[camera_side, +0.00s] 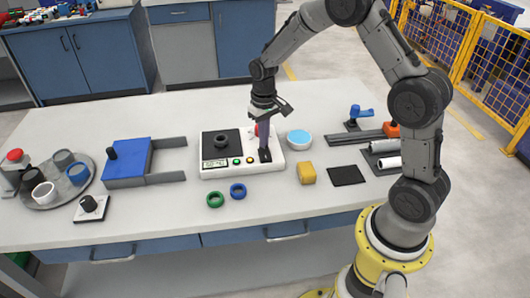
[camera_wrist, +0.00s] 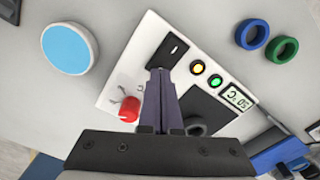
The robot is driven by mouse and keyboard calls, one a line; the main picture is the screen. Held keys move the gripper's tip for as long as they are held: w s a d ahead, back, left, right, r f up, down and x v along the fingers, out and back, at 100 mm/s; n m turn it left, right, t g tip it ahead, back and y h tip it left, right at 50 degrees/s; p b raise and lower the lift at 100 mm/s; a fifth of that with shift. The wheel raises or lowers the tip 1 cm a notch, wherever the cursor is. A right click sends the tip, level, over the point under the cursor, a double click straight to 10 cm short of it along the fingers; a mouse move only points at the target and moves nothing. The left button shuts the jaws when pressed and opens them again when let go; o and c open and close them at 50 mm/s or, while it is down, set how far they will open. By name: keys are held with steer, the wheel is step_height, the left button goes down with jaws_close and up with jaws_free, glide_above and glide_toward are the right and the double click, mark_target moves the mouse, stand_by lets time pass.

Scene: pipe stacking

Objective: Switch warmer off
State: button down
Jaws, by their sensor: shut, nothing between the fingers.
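The warmer is a white box (camera_side: 208,174) in the middle of the table; its casing also shows in the wrist view (camera_wrist: 150,38). It has a dark hot plate (camera_side: 208,145), a red knob (camera_wrist: 129,111), a display (camera_wrist: 238,98) with digits, a yellow light (camera_wrist: 197,67) and a green light (camera_wrist: 215,81). A black rocker switch (camera_wrist: 168,50) sits at its front right corner. My gripper (camera_side: 264,151) is shut and empty, pointing down over the switch; in the wrist view its fingertips (camera_wrist: 161,75) are at the switch's edge. I cannot tell whether they touch it.
A blue-topped round dish (camera_side: 299,139) and a yellow block (camera_side: 307,173) stand right of the warmer. Green (camera_side: 215,199) and blue (camera_side: 238,190) rings lie in front. A blue fixture (camera_side: 128,163) is to the left.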

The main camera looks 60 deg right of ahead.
steer(key=shift+f, duration=0.75)
stand_by(0.3)
steer(key=shift+r, duration=3.55)
step_height(320, 180, up, 3)
step_height(320, 180, up, 7)
steer(key=t, duration=0.2)
glide_above(264, 149)
steer(key=s+a, duration=0.1)
steer(key=a, duration=0.2)
steer(key=s+a+r+n+t, duration=0.2)
steer(key=s+a+r, duration=0.1)
steer(key=s+r, duration=0.55)
steer(key=s+a+f, duration=0.1)
steer(key=s+f, duration=0.1)
steer(key=s, duration=0.6)
steer(key=s+a+f+n+t, duration=0.1)
steer(key=s+f, duration=0.1)
steer(key=s, duration=0.6)
steer(key=shift+a+f+t, duration=0.15)
steer(key=shift+a+t, duration=0.1)
steer(key=shift+t, duration=0.05)
